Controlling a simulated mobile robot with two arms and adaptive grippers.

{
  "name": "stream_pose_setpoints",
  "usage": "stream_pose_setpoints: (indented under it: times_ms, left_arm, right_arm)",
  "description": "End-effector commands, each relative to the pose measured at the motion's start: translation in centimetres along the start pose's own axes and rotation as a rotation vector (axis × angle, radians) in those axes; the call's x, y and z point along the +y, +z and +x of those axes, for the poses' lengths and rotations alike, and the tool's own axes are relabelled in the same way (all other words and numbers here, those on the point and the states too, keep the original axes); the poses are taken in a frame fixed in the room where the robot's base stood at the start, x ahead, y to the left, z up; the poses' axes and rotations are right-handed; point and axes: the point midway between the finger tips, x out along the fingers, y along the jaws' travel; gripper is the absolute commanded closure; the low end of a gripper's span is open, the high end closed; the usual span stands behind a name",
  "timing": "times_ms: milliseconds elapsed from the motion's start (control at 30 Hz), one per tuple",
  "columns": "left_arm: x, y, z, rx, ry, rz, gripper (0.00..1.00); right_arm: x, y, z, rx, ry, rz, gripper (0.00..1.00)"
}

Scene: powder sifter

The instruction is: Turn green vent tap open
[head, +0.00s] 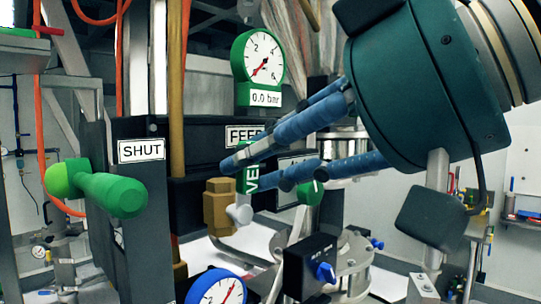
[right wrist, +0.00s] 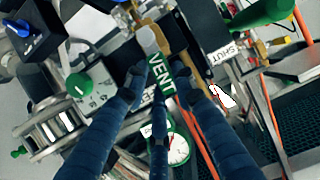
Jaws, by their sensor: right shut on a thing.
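The green vent tap (head: 251,180) has a handle lettered VENT, partly covered by my fingers in the head view. It stands roughly upright beside a brass fitting (head: 217,206), above a pale rounded end piece. In the right wrist view the VENT handle (right wrist: 161,78) lies between my blue fingers. My right gripper (head: 262,170) reaches in from the right and is shut on the handle; its fingers also show in the right wrist view (right wrist: 160,92). My left gripper is not in view.
A green-cased gauge (head: 259,65) reading 0.0 bar stands above. A large green handle (head: 111,194) sticks out at the left below a SHUT label (head: 141,150). A blue gauge (head: 217,289) and a black box with a blue knob (head: 310,264) are close below the tap.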

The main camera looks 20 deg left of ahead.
Motion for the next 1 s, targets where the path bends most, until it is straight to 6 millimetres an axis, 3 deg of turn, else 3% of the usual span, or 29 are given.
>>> stream_pose_setpoints:
  times_ms: [700, 733, 800, 833, 1000]
  left_arm:
    - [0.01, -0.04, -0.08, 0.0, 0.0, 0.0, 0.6]
    - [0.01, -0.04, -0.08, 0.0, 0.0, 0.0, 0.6]
    - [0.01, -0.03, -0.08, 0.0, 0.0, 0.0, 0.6]
    - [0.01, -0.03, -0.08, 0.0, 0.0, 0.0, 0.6]
    - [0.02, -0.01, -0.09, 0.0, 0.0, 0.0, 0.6]
  right_arm:
    - [-0.48, 0.26, 0.11, -0.007, 0.03, -0.074, 1.0]
    - [-0.49, 0.27, 0.11, -0.007, 0.03, -0.074, 0.72]
    - [-0.49, 0.25, 0.1, -0.007, 0.03, -0.074, 0.59]
    - [-0.49, 0.23, 0.1, -0.006, 0.029, -0.074, 0.54]
    - [-0.49, 0.13, 0.05, -0.004, 0.029, -0.073, 0.54]
